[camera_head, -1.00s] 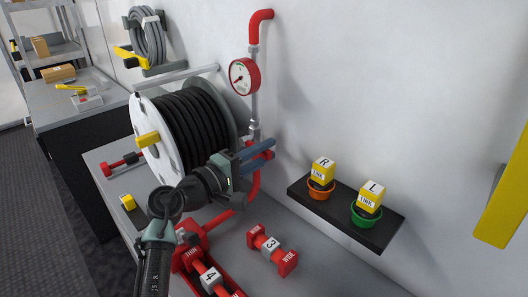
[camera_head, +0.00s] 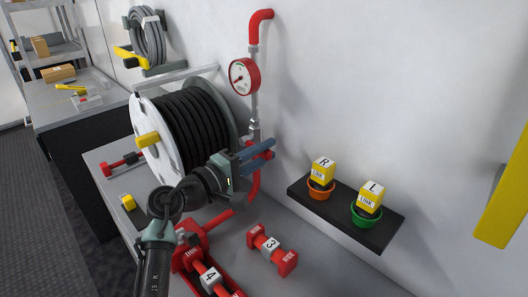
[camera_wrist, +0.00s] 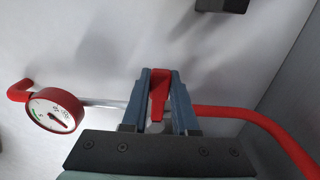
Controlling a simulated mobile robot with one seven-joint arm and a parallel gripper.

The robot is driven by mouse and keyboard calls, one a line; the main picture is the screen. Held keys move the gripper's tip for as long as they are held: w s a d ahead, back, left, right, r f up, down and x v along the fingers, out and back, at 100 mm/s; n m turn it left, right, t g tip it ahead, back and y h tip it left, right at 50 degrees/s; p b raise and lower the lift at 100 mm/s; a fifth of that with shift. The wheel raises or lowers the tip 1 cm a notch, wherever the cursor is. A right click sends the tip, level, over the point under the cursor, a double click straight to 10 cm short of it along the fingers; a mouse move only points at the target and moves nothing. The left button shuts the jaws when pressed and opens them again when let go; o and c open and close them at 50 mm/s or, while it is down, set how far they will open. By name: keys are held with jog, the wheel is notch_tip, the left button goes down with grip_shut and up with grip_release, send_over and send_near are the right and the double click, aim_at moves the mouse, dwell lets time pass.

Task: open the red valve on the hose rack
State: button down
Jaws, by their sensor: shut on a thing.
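The red valve handle (camera_wrist: 159,88) lies between the two blue-grey fingers of my gripper (camera_wrist: 164,90) in the wrist view. The fingers are shut on it. In the head view my gripper (camera_head: 258,152) reaches the pipe beside the hose reel, below the gauge, and mostly hides the valve. The valve sits on a pipe along the wall, grey (camera_head: 254,95) above and red (camera_head: 254,186) below. A red-rimmed gauge (camera_head: 244,76) is on the pipe above; it also shows in the wrist view (camera_wrist: 55,110).
The black hose reel (camera_head: 190,120) stands just left of my gripper. A black shelf (camera_head: 380,235) holds yellow blocks in an orange cup (camera_head: 321,190) and a green cup (camera_head: 366,216). Red pieces, one marked 3 (camera_head: 271,245), lie on the bench below.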

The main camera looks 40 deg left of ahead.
dwell(0.4)
notch_tip(320, 180, up, 2)
jog(key=n+p, duration=0.3)
jog(key=p, duration=0.2)
jog(key=shift+a+r, duration=0.1)
jog(key=n+p, duration=0.1)
jog(key=r+n+p, duration=0.1)
jog(key=p, duration=0.1)
jog(key=shift+a+r+n, duration=0.15)
jog(key=shift+a+n, duration=0.1)
jog(key=shift+n, duration=0.15)
jog(key=n+p, duration=0.1)
jog(key=p, duration=0.1)
jog(key=a+r+n+p, duration=0.1)
jog(key=n, duration=0.1)
jog(key=shift+w+a+r+n+p, duration=0.1)
jog(key=shift+n+p, duration=0.2)
jog(key=shift+p, duration=0.1)
jog(key=shift+a+r+n+p, duration=0.1)
jog(key=shift+a+n+p, duration=0.2)
jog(key=shift+n+p, duration=0.25)
jog(key=c, duration=0.7)
grip_release()
jog(key=shift+r, duration=0.1)
